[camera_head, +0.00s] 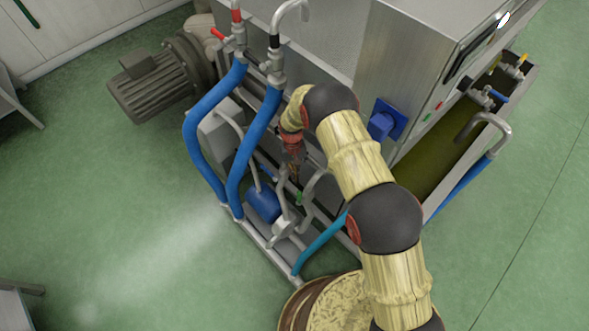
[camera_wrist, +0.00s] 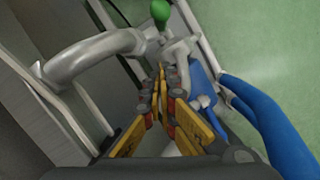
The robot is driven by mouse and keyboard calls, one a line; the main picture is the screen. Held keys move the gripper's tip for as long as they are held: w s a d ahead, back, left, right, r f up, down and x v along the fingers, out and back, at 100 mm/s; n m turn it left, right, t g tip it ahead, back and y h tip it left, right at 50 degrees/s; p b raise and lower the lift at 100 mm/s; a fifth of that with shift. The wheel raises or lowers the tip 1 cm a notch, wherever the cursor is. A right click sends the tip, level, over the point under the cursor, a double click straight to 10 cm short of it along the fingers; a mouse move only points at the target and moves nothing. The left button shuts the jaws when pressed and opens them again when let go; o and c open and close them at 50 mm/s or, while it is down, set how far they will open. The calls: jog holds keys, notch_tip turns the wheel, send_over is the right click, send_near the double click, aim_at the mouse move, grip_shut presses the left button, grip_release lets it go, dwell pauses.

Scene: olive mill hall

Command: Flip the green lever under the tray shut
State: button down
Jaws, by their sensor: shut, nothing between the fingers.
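The green lever (camera_head: 299,197) is a small green piece low among grey pipes on the machine's near side. In the wrist view its rounded green end (camera_wrist: 160,12) shows at the top, beyond the fingertips, with a gap between. My gripper (camera_wrist: 161,88) is shut and empty, its fingers pointing towards the lever. A long trough-like tray (camera_head: 524,90) with greenish contents runs along the machine's right side. I cannot tell whether it is the tray meant.
A thick grey bent pipe (camera_wrist: 85,55) lies left of my fingers. Blue hoses (camera_head: 245,155) rise left of my gripper; another blue hose (camera_wrist: 255,115) passes right of it in the wrist view. A blue pump (camera_head: 262,204) sits low beside the lever. Green floor (camera_head: 100,215) is open at left.

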aim_at(299, 198)
jog(key=shift+s+d+r+b, duration=0.1)
jog(key=shift+s+d, duration=0.1)
jog(key=shift+s, duration=0.4)
jog(key=shift+s+d+r+b, duration=0.1)
jog(key=shift+s+d, duration=0.1)
jog(key=shift+s, duration=0.4)
jog(key=shift+s+d+b, duration=0.1)
jog(key=shift+s+d, duration=0.1)
jog(key=shift+s, duration=0.4)
jog(key=shift+d, duration=0.1)
